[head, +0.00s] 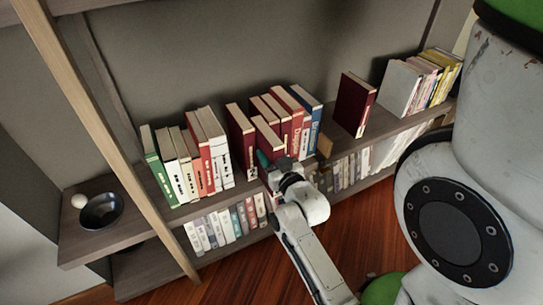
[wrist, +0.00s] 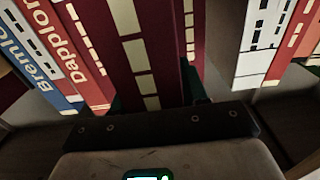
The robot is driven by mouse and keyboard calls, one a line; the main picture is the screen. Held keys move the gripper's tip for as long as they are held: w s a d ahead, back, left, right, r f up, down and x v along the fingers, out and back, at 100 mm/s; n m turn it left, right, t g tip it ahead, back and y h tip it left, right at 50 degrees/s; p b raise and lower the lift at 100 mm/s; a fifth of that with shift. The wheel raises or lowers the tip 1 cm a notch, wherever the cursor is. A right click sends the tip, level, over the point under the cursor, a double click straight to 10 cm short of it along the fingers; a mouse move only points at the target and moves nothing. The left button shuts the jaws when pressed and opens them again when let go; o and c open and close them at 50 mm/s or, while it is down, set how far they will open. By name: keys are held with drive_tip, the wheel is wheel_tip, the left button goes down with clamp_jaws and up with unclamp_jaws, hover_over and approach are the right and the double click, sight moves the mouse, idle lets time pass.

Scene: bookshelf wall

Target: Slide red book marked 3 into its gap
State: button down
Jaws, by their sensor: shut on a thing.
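My gripper (wrist: 157,97) is shut on a dark red book (wrist: 138,60) with pale blocks along its spine. In the head view this red book (head: 268,136) stands upright in front of the row on the upper shelf, between a dark red book (head: 240,135) on the left and more red books (head: 297,112) on the right. It sticks out toward me past its neighbours. My gripper (head: 274,165) is at its spine, low near the shelf edge. The number 3 cannot be read, and the gap behind the book is hidden.
White and red books (head: 200,150) stand at left, a blue book (head: 313,125) at right. Another dark red book (head: 352,105) stands alone, with free shelf around it. A dark bowl (head: 101,210) is at far left. A wooden upright (head: 105,130) crosses in front of the shelves.

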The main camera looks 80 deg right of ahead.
drive_tip(key=shift+x, duration=1.3)
drive_tip(key=shift+r, duration=0.2)
drive_tip(key=shift+f, duration=0.25)
drive_tip(key=c, duration=0.5)
unclamp_jaws()
drive_tip(key=shift+a+f, duration=0.1)
drive_tip(key=shift+f, duration=0.15)
drive_tip(key=p+v, duration=0.2)
drive_tip(key=v, duration=0.8)
drive_tip(key=shift+s+a+r, duration=0.15)
drive_tip(key=shift+s+a, duration=0.05)
drive_tip(key=shift+s, duration=0.1)
